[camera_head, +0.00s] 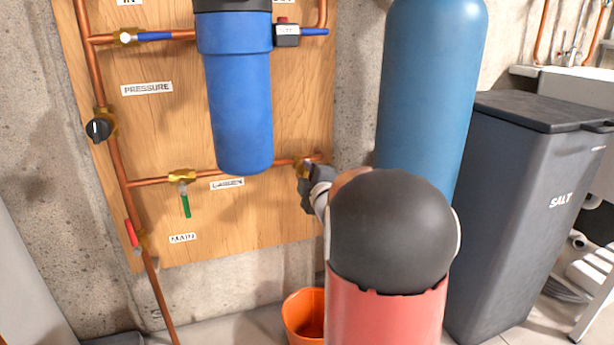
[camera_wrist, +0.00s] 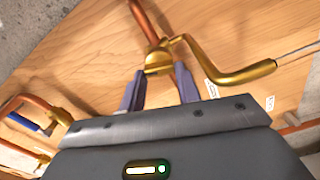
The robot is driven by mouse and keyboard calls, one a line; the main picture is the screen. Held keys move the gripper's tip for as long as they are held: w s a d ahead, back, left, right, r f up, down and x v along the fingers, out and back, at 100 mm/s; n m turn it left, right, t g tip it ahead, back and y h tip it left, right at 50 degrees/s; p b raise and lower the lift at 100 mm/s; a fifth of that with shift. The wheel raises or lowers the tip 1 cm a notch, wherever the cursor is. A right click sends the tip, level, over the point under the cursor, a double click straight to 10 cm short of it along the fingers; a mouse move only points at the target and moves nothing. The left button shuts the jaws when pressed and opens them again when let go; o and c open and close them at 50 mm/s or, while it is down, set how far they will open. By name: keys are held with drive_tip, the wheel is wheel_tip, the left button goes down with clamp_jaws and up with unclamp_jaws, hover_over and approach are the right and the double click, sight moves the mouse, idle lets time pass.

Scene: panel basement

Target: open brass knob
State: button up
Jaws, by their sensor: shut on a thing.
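The brass knob (camera_wrist: 157,63) sits on a brass fitting at the end of a copper pipe in the wrist view. A bent brass spout (camera_wrist: 235,72) reaches off to its right. My gripper (camera_wrist: 160,77) is shut on the knob, with one grey finger on each side of it. In the head view, the brass fitting (camera_head: 304,163) shows at the lower right of the wooden panel, and my gripper (camera_head: 308,185) is at it. My arm and fingers hide most of the knob there.
A blue filter housing (camera_head: 238,100) hangs to the left. A green-handled valve (camera_head: 182,178), a black knob (camera_head: 99,129) and a red-handled valve (camera_head: 134,236) sit on the pipes. A blue tank (camera_head: 430,75) and a grey salt bin (camera_head: 520,200) stand right. An orange bucket (camera_head: 303,312) is below.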

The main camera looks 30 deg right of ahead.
drive_tip(key=shift+n, duration=0.8)
drive_tip(key=o, duration=1)
